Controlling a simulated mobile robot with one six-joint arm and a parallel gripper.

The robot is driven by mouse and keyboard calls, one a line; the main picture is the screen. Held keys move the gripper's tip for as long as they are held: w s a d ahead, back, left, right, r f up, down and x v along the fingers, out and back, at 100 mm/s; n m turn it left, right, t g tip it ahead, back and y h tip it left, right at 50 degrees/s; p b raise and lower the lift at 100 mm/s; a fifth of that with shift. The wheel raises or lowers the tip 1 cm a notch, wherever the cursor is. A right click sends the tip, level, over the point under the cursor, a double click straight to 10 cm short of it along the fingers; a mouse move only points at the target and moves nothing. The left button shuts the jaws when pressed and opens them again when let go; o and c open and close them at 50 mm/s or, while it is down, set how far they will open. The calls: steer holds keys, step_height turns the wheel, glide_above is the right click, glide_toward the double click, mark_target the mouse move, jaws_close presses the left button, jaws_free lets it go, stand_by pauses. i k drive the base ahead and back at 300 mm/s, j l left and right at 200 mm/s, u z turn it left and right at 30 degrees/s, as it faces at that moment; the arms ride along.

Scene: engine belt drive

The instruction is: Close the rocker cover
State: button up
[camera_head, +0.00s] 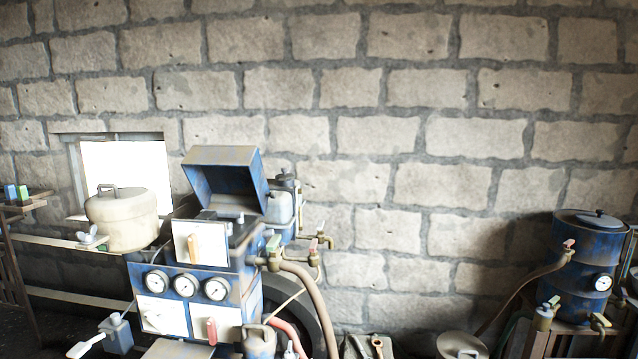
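The rocker cover (200,182) appears to be the blue, box-shaped hood on top of the blue engine (246,262), left of the middle in the head view. It is tilted up and open, with its dark hollow inside facing front right. Below it, the engine top is partly exposed, and a white panel with a tan handle (193,247) is on the front. My gripper is not in view.
Three round gauges (186,286) sit on the engine front. Taps (320,243) and a brown hose are at its right. A cream lidded pot (122,220) stands at left. A blue drum (577,262) is at far right. A stone wall closes the back.

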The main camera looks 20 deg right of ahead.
mark_target(209, 169)
steer(key=l, duration=0.4)
steer(key=i+j+z, duration=0.1)
steer(key=j, duration=0.35)
steer(key=i+j, duration=0.2)
steer(key=j, duration=0.3)
steer(key=i+j+z, duration=0.15)
steer(key=j, duration=0.3)
steer(key=j+z, duration=0.1)
steer(key=j, duration=0.35)
steer(key=i+j+z, duration=0.1)
steer(key=j, duration=0.4)
steer(key=i, duration=0.05)
